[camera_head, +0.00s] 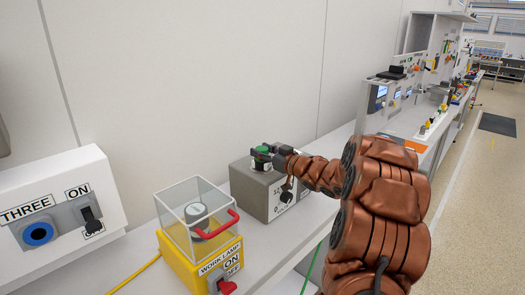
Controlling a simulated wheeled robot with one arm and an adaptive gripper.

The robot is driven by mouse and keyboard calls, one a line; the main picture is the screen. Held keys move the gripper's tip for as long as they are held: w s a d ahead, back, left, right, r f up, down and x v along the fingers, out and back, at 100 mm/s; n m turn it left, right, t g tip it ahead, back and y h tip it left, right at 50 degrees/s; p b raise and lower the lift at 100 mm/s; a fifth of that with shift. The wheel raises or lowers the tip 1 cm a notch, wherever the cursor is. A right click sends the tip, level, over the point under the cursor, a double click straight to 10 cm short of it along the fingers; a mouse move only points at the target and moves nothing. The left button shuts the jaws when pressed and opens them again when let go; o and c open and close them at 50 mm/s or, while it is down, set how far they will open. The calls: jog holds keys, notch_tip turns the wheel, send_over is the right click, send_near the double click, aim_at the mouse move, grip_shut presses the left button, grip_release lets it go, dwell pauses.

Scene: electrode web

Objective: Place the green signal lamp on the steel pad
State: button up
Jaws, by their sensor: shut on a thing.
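The green signal lamp (262,151) is small and dark green, with a black part near its base. It is at the top of a grey box on the bench, and I cannot tell whether it touches the box. My gripper (271,152) comes in from the right and is shut on the lamp, partly hiding it. The grey box (249,190) has a pale front panel with dark writing and a black knob. I cannot make out a separate steel pad; the lamp and gripper cover part of the box's top.
A yellow work lamp box (190,272) with a clear cover and red handle stands left of the grey box. A white switch unit (60,215) with a blue button is farther left. A green cable (312,268) hangs over the bench's front edge. The wall is close behind.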

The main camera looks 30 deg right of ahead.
jog(key=o, duration=1.2)
jog(key=shift+r, duration=0.1)
jog(key=b+v, duration=0.2)
jog(key=v, duration=1)
